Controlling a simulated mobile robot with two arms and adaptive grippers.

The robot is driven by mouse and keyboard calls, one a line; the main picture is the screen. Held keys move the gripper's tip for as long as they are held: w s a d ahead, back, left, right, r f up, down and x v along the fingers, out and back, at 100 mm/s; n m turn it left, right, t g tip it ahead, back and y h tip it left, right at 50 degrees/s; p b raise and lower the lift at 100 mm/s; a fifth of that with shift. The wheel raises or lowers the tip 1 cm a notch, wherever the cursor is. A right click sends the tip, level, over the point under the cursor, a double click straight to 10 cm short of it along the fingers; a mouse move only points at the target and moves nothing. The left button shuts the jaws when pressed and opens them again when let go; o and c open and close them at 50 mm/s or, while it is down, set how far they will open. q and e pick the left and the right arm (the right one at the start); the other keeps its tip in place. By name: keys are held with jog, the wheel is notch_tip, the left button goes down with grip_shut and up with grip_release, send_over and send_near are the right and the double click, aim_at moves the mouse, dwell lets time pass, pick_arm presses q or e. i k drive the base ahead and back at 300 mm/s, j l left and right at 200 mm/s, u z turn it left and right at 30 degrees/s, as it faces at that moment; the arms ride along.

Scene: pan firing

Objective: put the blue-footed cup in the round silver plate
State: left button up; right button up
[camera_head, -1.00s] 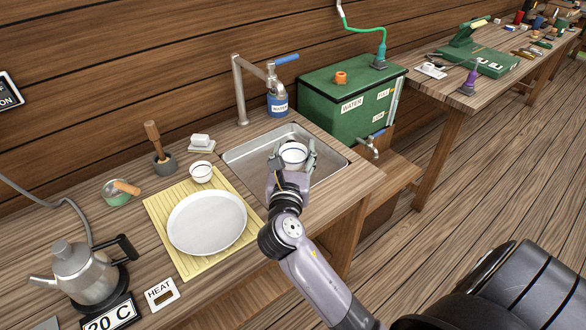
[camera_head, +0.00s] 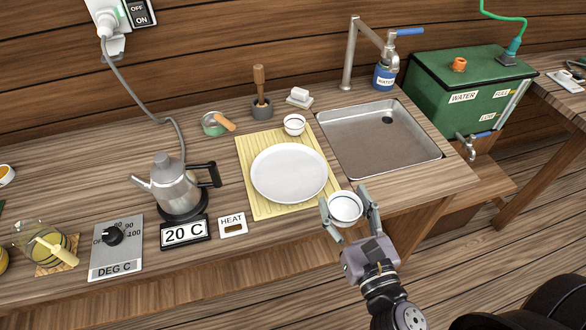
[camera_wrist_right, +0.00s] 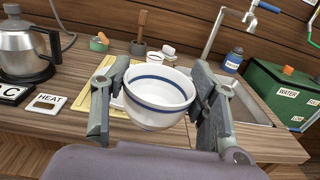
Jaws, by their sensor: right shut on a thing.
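My right gripper (camera_head: 348,213) is shut on a white cup (camera_head: 345,206) with a blue band. It holds the cup upright in front of the counter's front edge, to the lower right of the plate. In the right wrist view the cup (camera_wrist_right: 158,95) sits between both fingers and its blue line shows around the wall; its foot is hidden. The round silver plate (camera_head: 289,172) lies empty on a yellow mat (camera_head: 261,207). Another small white cup (camera_head: 294,125) with a dark rim line stands at the mat's back edge. My left gripper is not in view.
A sink (camera_head: 380,145) with a faucet lies right of the mat. A kettle (camera_head: 175,187), a 20 C display (camera_head: 185,232) and a HEAT sign (camera_head: 233,224) stand left of it. A mortar (camera_head: 262,108) and a green pot (camera_head: 214,124) are behind. A green water tank (camera_head: 470,95) stands right.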

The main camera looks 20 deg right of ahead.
aim_at(281, 184)
jog(key=l+u, duration=0.2)
jog(key=u, duration=0.15)
jog(key=k+l+u, duration=0.1)
jog(key=u, duration=0.3)
jog(key=k+l+u, duration=0.1)
jog(key=u, duration=0.25)
jog(key=k+l, duration=0.1)
jog(key=l, duration=0.2)
